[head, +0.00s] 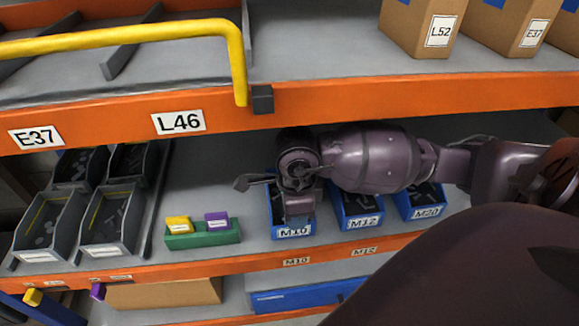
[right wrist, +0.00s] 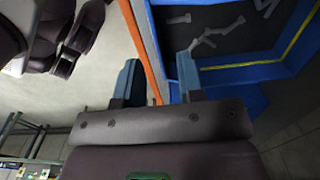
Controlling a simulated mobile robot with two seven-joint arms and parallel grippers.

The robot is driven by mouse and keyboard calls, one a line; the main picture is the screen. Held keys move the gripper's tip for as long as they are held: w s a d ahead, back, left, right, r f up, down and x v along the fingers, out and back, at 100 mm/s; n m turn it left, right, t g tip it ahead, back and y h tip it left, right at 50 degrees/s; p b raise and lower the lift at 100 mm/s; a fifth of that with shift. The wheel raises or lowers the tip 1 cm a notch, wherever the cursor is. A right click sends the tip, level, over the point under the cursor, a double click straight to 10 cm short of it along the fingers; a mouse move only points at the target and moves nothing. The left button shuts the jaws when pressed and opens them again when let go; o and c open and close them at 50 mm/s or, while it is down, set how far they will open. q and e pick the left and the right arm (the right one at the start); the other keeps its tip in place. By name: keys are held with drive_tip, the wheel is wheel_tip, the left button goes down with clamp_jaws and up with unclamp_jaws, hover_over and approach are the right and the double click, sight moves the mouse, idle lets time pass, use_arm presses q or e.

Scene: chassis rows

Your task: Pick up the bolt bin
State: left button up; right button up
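Three blue bolt bins stand in a row on the middle shelf in the head view: M10 (head: 292,231), M12 (head: 363,221) and M20 (head: 428,210). My right gripper (head: 298,206) is over the M10 bin at its front and hides much of its inside. In the right wrist view its two fingers (right wrist: 159,82) stand apart. A blue bin (right wrist: 250,78) with grey bolts lies just beyond them, its near wall close to the right finger. I cannot tell whether the fingers touch it. My left gripper is not in view.
A green holder (head: 203,239) with a yellow and a purple block stands left of the M10 bin. Grey bins (head: 110,222) stand further left. The upper shelf's orange beam (head: 330,107) runs close above my right arm. Bare shelf lies between holder and bins.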

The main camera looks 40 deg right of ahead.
sight(293, 236)
wheel_tip(293, 236, down, 6)
drive_tip(key=shift+a+b, duration=0.15)
drive_tip(key=shift+b, duration=0.5)
clamp_jaws()
drive_tip(key=shift+w+r, duration=0.1)
